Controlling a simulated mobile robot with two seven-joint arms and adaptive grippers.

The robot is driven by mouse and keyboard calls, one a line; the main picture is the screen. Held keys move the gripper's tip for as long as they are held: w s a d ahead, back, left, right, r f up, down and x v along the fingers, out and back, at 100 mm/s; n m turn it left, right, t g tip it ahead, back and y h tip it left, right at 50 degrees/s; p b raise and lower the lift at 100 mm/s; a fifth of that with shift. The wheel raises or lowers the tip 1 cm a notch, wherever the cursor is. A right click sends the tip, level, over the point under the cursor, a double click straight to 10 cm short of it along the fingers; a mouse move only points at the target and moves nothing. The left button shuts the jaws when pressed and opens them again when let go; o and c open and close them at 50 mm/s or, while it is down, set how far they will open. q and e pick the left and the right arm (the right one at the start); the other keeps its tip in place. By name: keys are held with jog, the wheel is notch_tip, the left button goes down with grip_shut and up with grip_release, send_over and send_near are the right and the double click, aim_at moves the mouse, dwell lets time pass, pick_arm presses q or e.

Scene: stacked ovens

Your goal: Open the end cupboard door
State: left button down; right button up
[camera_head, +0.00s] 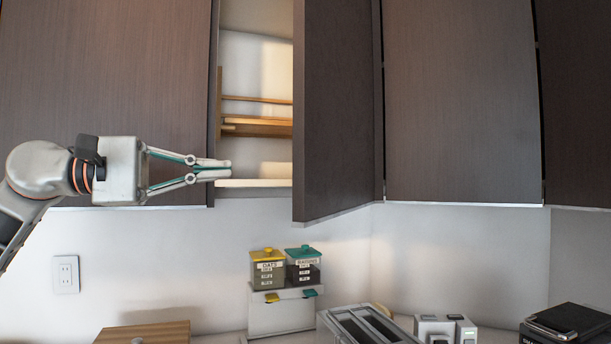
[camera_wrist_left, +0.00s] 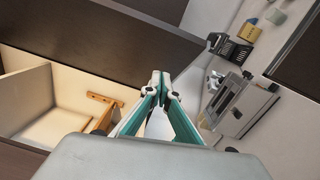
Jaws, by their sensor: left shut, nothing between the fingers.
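A dark wood cupboard door (camera_head: 338,110) stands swung open in the middle of the head view, hinged on its right side. The cupboard's lit interior (camera_head: 256,70) shows to its left, with wooden shelf pieces (camera_head: 256,127) inside. My left gripper (camera_head: 229,168) is shut and empty in front of the opening's lower left, left of the open door and apart from it. In the left wrist view its fingertips (camera_wrist_left: 160,75) meet, with the dark door (camera_wrist_left: 110,40) beyond them and the cupboard interior (camera_wrist_left: 60,110) at left. My right gripper is not in view.
Closed dark cupboard doors (camera_head: 462,100) flank the opening. Below are a dispenser with a yellow-lidded jar (camera_head: 267,268) and a teal-lidded jar (camera_head: 303,265), a sloped metal appliance (camera_head: 368,325), a wooden box (camera_head: 145,333) and a black box (camera_head: 565,323).

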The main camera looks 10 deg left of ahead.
pick_arm(q)
jog(key=w+d+m+p, duration=0.1)
jog(key=w+d, duration=0.4)
jog(key=d, duration=0.5)
jog(key=shift+d+r+y+p, duration=0.25)
jog(key=shift+d+y+p, duration=0.15)
jog(key=shift+p, duration=0.3)
jog(key=shift+d, duration=0.1)
